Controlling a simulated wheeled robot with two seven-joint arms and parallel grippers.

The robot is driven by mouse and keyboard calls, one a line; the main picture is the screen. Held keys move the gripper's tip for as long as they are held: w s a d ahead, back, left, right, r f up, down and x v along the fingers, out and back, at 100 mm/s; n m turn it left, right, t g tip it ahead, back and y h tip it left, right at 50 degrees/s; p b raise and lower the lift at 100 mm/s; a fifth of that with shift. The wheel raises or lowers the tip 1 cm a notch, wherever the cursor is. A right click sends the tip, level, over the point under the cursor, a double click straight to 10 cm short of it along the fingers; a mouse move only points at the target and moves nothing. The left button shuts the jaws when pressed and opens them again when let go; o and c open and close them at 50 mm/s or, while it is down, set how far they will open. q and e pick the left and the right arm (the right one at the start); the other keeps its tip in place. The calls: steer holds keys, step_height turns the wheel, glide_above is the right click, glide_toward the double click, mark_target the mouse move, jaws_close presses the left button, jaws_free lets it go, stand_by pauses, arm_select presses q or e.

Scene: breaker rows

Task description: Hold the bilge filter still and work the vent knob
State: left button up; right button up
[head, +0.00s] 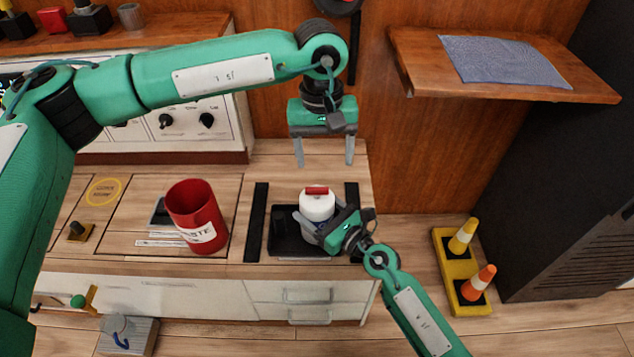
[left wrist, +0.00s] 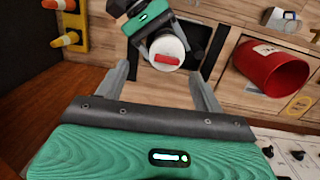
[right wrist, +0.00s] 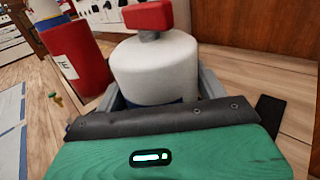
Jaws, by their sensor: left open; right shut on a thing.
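The bilge filter (head: 317,204) is a white canister standing upright in a black tray (head: 286,243) on the counter. The vent knob (head: 316,190) is the red bar on its top; it also shows in the left wrist view (left wrist: 166,59) and the right wrist view (right wrist: 148,17). My right gripper (head: 318,226) is shut on the filter's body from the front right; the filter (right wrist: 155,68) fills the space between its fingers in the right wrist view. My left gripper (head: 324,163) is open and empty, fingers pointing down, above and behind the filter, apart from the knob.
A red waste bin (head: 194,215) stands left of the tray. Black strips (head: 255,222) flank the tray. A wooden shelf (head: 500,68) with a grey cloth (head: 503,61) is at the upper right. Yellow and orange cones (head: 478,283) stand on the floor at right.

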mark_target(317, 188)
steer(key=shift+r, duration=0.1)
arm_select(q)
steer(key=shift+t+y, duration=0.3)
steer(key=shift+t, duration=0.1)
steer(key=f, duration=0.3)
steer(key=w+a+f, duration=0.1)
steer(key=f, duration=0.3)
steer(key=w+f, duration=0.1)
steer(key=f, duration=0.3)
steer(key=shift+a, duration=0.15)
steer(key=c, duration=1)
